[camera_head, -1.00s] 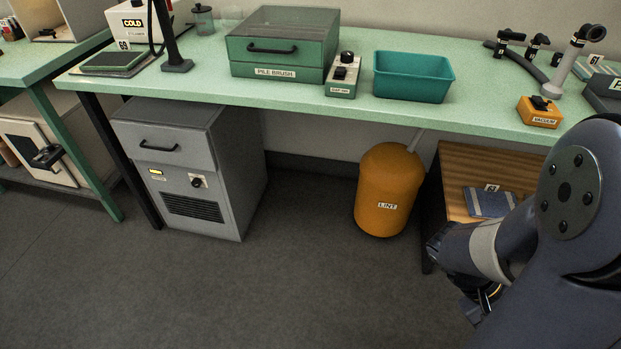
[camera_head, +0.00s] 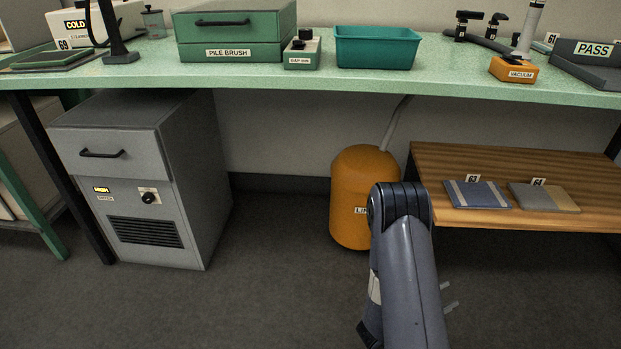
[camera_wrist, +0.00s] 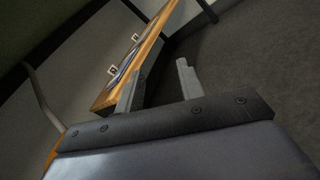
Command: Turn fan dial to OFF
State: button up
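A round black dial (camera_head: 149,197) sits on a pale plate on the front of a grey cabinet (camera_head: 190,150) under the bench at left. I take it as the fan dial, since a slotted vent lies below it; its pointer is too small to read. A small yellow-lit display (camera_head: 101,189) beside it seems to read HIGH. My gripper (camera_wrist: 158,85) is open and empty in the wrist view, its two fingers apart. In the head view my gripper (camera_head: 448,297) is mostly hidden behind my arm, far to the right of the cabinet and touching nothing.
An orange lint bin (camera_head: 352,185) stands between the cabinet and my arm. A wooden shelf (camera_head: 440,165) with two labelled samples is at right. The green bench (camera_head: 290,80) overhangs the cabinet and carries boxes and a teal tray (camera_head: 378,48). The floor before the cabinet is clear.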

aim_at(147, 198)
jog(key=i+j+u, duration=0.1)
jog(key=u, duration=0.3)
jog(key=i+j+u, duration=0.15)
jog(key=u, duration=0.3)
jog(key=i+j+u, duration=0.15)
jog(key=u, duration=0.25)
jog(key=i+j+u, duration=0.1)
jog(key=u, duration=0.3)
jog(key=i+u, duration=0.2)
jog(key=i, duration=0.45)
jog(key=i+l+u, duration=0.15)
jog(key=i, duration=0.45)
